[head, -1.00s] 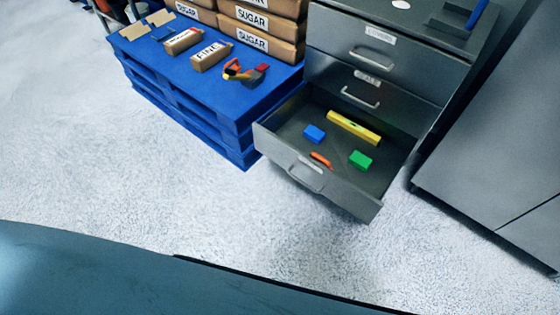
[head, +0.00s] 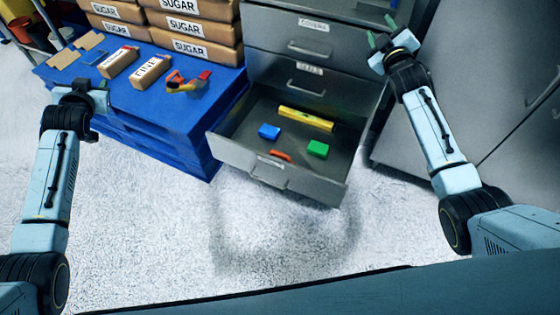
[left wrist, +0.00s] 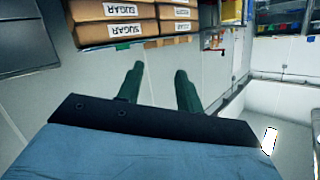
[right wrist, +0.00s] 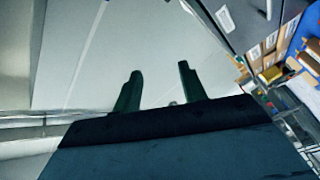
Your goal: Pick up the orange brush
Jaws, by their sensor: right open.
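A small orange object (head: 281,155), likely the brush, lies in the open drawer (head: 228,146) near its front wall; its details are too small to tell. My left gripper is left of the drawer, by the blue pallet; its fingers are hard to make out in the head view but show apart and empty in the left wrist view (left wrist: 160,72). My right gripper (head: 382,32) is raised at the right of the cabinet, open and empty. It also shows open in the right wrist view (right wrist: 160,72).
The drawer also holds a yellow level (head: 306,118), a blue block (head: 269,131) and a green block (head: 318,148). The blue pallet (head: 170,117) at left carries sugar bags (head: 190,30) and a yellow-orange tool (head: 184,84). A grey cabinet (head: 480,80) stands at right. Floor before the drawer is clear.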

